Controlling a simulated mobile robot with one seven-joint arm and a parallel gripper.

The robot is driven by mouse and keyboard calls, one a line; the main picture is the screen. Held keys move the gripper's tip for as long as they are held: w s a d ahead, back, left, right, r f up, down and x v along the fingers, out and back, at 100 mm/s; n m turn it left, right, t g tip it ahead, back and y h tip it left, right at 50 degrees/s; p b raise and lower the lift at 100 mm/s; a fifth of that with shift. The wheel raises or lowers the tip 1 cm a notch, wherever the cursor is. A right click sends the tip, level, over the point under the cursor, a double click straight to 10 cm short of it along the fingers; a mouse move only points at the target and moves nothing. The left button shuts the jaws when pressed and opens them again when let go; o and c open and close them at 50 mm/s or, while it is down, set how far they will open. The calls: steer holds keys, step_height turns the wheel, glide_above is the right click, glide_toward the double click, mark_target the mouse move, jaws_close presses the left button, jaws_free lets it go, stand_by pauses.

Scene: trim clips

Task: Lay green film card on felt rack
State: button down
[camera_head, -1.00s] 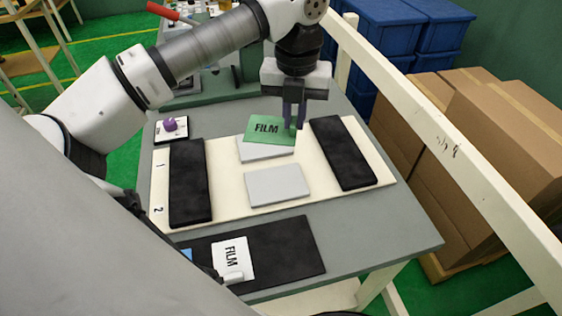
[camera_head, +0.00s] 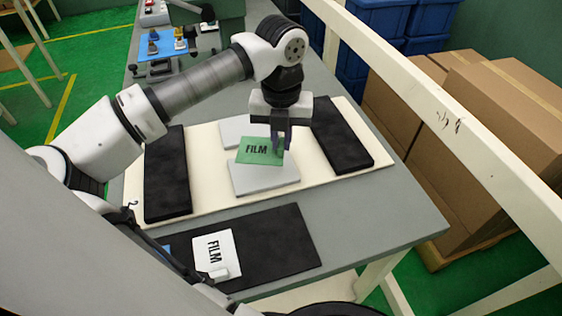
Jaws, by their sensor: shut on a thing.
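The green film card (camera_head: 257,151) is held by its right edge in my gripper (camera_head: 281,143), which is shut on it. The card hangs over the gap between two light grey pads and covers part of the nearer pad (camera_head: 264,178). The farther grey pad (camera_head: 237,131) shows behind it. Both pads lie on a cream board (camera_head: 212,187) between two black felt bars, the left one (camera_head: 167,174) and the right one (camera_head: 341,135). I cannot tell the card's exact height above the pads.
A black mat (camera_head: 275,240) in front carries a white FILM card (camera_head: 213,251) with a white tab. Small tools and parts (camera_head: 165,45) stand at the back left. A cream rail (camera_head: 440,110) and cardboard boxes (camera_head: 505,130) are on the right. Grey table is bare at the right front.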

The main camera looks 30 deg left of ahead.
step_height(320, 180, down, 6)
steer(key=shift+r+b, duration=0.15)
steer(key=shift+b, duration=1.05)
steer(key=shift+f+b, duration=0.2)
steer(key=shift+b, duration=0.1)
steer(key=c, duration=1.5)
jaws_free()
steer(key=shift+r, duration=0.1)
steer(key=shift+r+p, duration=0.2)
steer(key=shift+p, duration=0.2)
step_height(320, 180, up, 12)
steer(key=shift+f+b, duration=0.1)
steer(key=shift+b, duration=0.9)
